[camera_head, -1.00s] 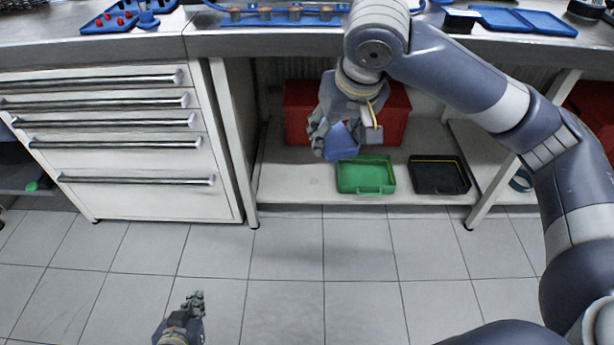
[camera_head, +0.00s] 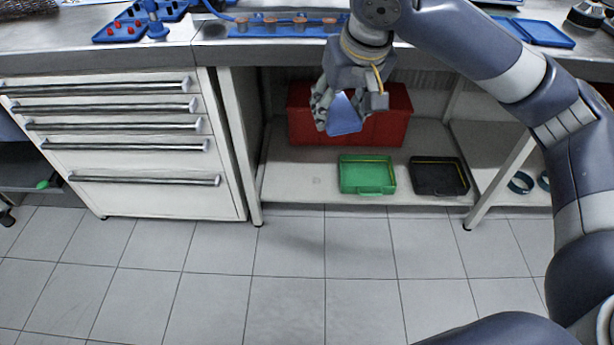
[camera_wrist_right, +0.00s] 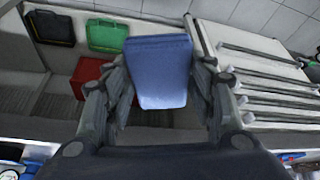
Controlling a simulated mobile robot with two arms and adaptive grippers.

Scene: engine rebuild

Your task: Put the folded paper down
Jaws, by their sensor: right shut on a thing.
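The folded paper (camera_head: 344,116) is a blue folded piece, held by my right gripper (camera_head: 338,108) in front of the workbench, above the lower shelf. In the right wrist view the folded paper (camera_wrist_right: 160,72) sits between the two fingers of my right gripper (camera_wrist_right: 165,85), which is shut on it. In the head view the paper hangs in front of the red box, apart from the green tray. My left gripper is out of view.
On the lower shelf (camera_head: 300,185) stand a red box (camera_head: 390,125), a green tray (camera_head: 366,188) and a black tray (camera_head: 438,188). A drawer cabinet (camera_head: 150,200) is at left. The bench top (camera_head: 210,57) above carries blue trays and parts. The floor in front is clear.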

